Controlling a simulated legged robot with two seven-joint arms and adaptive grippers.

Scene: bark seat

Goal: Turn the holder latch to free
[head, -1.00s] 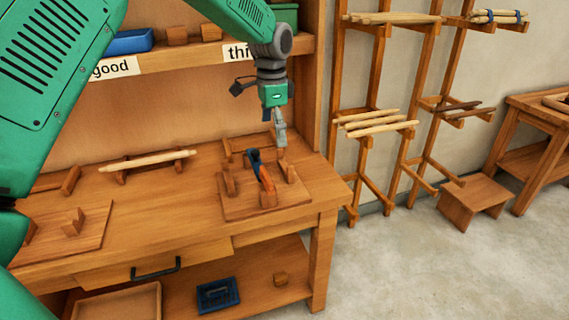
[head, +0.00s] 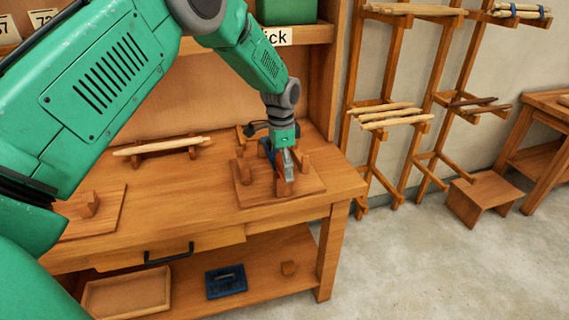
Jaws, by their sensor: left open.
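The holder is a wooden board (head: 308,184) with upright blocks, on the right end of the workbench. A dark blue part (head: 266,148) and an orange-brown upright piece (head: 284,187) stand near its middle; I cannot tell for sure which piece is the latch. My left gripper (head: 289,165) points down over the holder, open, with its fingers in front of the blue part and just above the orange-brown piece. It partly hides both, and contact cannot be told. My right gripper is not in view.
A pale stick (head: 160,147) rests on a wooden stand to the left on the bench (head: 200,205). A drawer with a black handle (head: 155,256) is below. Stick racks (head: 388,117) stand right.

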